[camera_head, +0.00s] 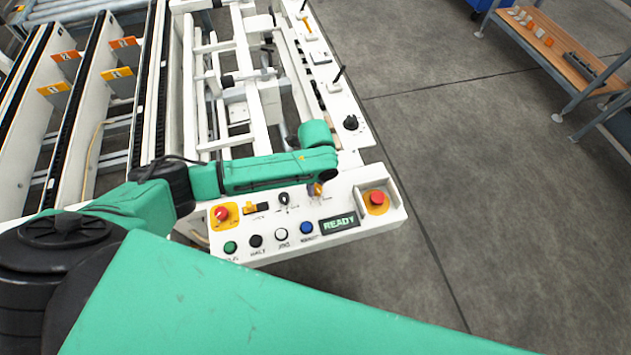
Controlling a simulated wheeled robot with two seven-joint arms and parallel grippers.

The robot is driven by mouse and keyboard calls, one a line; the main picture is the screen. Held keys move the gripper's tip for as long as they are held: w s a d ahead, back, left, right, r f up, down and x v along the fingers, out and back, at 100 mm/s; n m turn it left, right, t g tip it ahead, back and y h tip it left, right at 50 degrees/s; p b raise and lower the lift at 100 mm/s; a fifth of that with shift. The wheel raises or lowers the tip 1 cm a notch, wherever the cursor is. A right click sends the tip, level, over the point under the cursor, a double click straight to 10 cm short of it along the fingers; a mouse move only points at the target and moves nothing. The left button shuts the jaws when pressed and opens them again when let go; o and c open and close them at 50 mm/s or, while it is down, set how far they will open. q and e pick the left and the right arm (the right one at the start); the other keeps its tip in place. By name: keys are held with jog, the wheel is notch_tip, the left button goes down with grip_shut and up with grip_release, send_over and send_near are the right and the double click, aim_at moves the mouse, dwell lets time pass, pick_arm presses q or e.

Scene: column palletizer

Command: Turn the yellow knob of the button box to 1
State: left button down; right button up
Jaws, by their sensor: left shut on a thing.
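The white button box (276,246) lies below the middle of the view. Its lit display (338,223) reads READY. My left arm comes in from the left across the box's back edge, and its wrist bends down over the panel. My left gripper (316,186) is small and partly hidden under the wrist. It is shut on the yellow knob (318,191), of which only a small orange-yellow part shows. The knob's pointing direction and its position marks cannot be made out. My right gripper is not in view.
A red knob on yellow (221,213), a black knob (284,198) and a red emergency button (377,198) stand near the gripper. Green, black, white and blue buttons line the front. Machine frames stand behind; a wooden-topped bench (550,45) is at upper right. Floor is clear on the right.

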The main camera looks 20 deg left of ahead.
aim_at(317, 188)
pick_arm(q)
jog(key=shift+w+d+r+m+p, duration=0.1)
jog(key=shift+m+p, duration=0.35)
jog(key=shift+m, duration=1.15)
jog(key=c, duration=0.5)
grip_release()
notch_tip(317, 188, up, 14)
jog(key=shift+r+b, duration=0.25)
jog(key=shift+b, duration=0.2)
